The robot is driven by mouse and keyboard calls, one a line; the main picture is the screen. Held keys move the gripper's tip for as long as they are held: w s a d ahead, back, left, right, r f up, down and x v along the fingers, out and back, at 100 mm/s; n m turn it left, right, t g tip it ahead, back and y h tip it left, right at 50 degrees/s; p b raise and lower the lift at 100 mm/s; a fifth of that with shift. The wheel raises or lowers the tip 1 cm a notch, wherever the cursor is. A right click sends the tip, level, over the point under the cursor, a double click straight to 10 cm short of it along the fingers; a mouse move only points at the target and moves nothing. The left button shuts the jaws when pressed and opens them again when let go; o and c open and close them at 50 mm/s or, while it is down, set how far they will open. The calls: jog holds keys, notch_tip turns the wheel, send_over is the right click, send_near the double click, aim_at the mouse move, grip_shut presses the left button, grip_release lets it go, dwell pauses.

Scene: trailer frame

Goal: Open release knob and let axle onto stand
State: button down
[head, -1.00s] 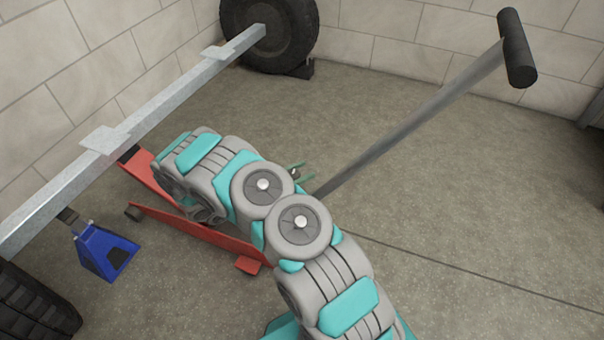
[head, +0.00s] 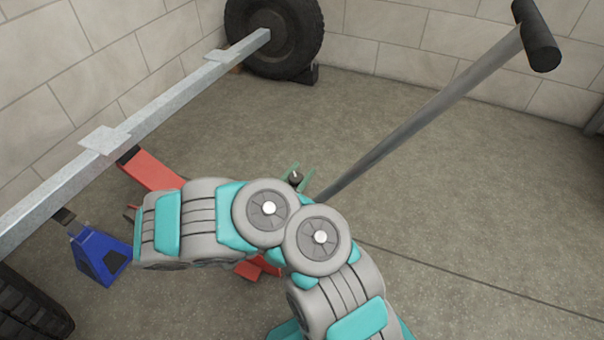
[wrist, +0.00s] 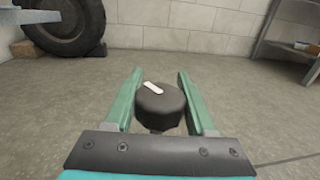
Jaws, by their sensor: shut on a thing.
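The release knob (wrist: 162,108) is a dark round knob with a white mark on top. In the wrist view it sits between the green fingers of my gripper (wrist: 160,75), which is shut on it. In the head view the fingers (head: 297,178) and knob show small beside the jack handle's base. The axle (head: 170,107) is a long grey beam crossing the upper left. The red floor jack (head: 152,168) is under it, partly hidden by my arm. The blue stand (head: 100,256) is below the axle's near part; I cannot tell whether its top touches the axle.
The jack's grey handle (head: 425,115) slants up right to a black grip (head: 536,36). A wheel (head: 275,35) stands at the far axle end, another tyre (head: 30,305) at lower left. Block walls close the back and left.

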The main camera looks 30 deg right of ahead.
jog(key=shift+t, duration=0.3)
dwell(0.4)
jog(key=shift+c, duration=1.1)
grip_release()
jog(key=shift+m+g, duration=0.4)
jog(key=shift+g, duration=0.3)
